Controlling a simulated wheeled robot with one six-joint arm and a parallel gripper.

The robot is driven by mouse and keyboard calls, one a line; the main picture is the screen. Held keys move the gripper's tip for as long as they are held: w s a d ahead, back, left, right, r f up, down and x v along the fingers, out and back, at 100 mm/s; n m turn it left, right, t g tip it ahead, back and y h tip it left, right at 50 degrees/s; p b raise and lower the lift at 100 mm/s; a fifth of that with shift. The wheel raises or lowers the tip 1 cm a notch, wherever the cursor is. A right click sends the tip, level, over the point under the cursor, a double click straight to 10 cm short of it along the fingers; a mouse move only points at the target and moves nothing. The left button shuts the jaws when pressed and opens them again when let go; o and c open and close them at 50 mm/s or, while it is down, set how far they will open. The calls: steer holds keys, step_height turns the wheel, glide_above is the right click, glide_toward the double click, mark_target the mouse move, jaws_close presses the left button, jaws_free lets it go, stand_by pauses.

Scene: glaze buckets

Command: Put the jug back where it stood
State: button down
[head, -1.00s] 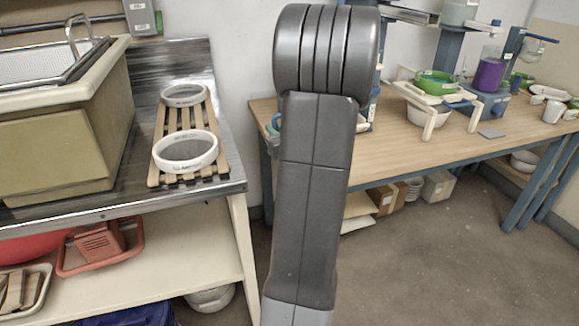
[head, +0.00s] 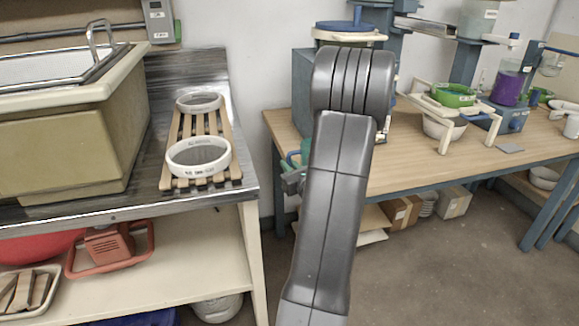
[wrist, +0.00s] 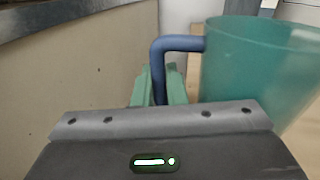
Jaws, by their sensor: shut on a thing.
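The jug (wrist: 255,70) is translucent teal with a blue handle (wrist: 180,44) and fills the right of the wrist view. My gripper (wrist: 160,86) has teal fingertips shut on the lower part of the blue handle, beside the jug's body. The jug looks close to upright, and its base is hidden by the gripper housing. In the head view my arm covers most of that area; only a little teal (head: 295,158) shows left of the arm, and I cannot tell whether it is jug or fingertip.
A wooden table (head: 400,175) with blue legs stands behind my arm, holding a green sieve (head: 453,95) on a stand and a purple-filled container (head: 509,86). Floor is clear at right.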

steer(key=shift+f, duration=0.2)
steer(key=c, duration=1.5)
jaws_free()
steer(key=shift+r, duration=0.1)
steer(key=shift+r, duration=0.25)
steer(key=v, duration=1.2)
